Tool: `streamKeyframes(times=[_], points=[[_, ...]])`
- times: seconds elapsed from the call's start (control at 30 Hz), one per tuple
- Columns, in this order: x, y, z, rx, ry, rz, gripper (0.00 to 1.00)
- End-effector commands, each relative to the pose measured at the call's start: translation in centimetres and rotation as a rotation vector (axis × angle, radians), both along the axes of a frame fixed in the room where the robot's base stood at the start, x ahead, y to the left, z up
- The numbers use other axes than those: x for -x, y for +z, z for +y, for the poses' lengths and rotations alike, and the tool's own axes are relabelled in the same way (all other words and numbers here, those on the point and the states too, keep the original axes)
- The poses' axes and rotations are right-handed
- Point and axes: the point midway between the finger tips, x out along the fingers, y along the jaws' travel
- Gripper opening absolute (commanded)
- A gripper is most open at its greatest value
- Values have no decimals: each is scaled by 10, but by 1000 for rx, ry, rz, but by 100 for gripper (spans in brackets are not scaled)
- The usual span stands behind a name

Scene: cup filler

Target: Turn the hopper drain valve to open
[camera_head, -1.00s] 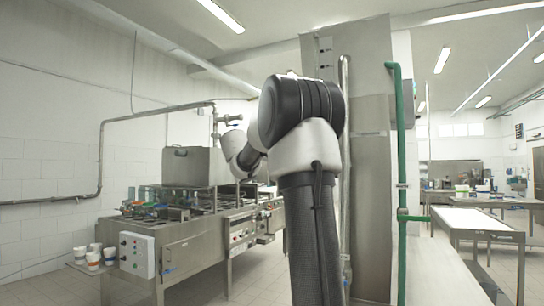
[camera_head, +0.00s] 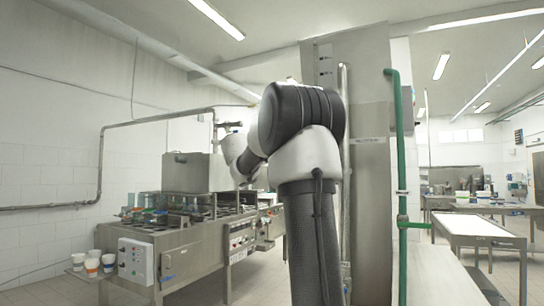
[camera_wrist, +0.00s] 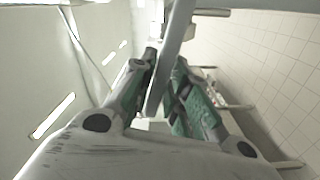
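In the head view the steel hopper (camera_head: 195,172) sits on top of the filling machine (camera_head: 175,240), left of my arm. My gripper and the drain valve cannot be made out there; my own arm hides that area. In the wrist view my gripper (camera_wrist: 166,66) has its two green-padded fingers close together. A grey flat bar, seemingly the valve handle (camera_wrist: 172,45), runs between them from the top edge down toward the palm. The pads lie snug on both sides of it, as far as the view shows.
A control box (camera_head: 135,262) is on the machine's front, with stacked cups (camera_head: 92,265) on a shelf left of it. A steel column (camera_head: 370,180) and a green pipe (camera_head: 402,150) stand right of my arm. A table (camera_head: 475,228) is farther right.

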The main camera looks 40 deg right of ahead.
Motion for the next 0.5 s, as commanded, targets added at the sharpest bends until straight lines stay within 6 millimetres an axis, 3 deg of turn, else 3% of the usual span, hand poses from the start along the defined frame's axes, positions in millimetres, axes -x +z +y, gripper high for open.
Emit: streamKeyframes(times=[0.07,0.37,0.5], points=[[0,0,0,1,0,1,35],[0,1,1,3,1,2,35],[4,2,12,4,4,2,35]])
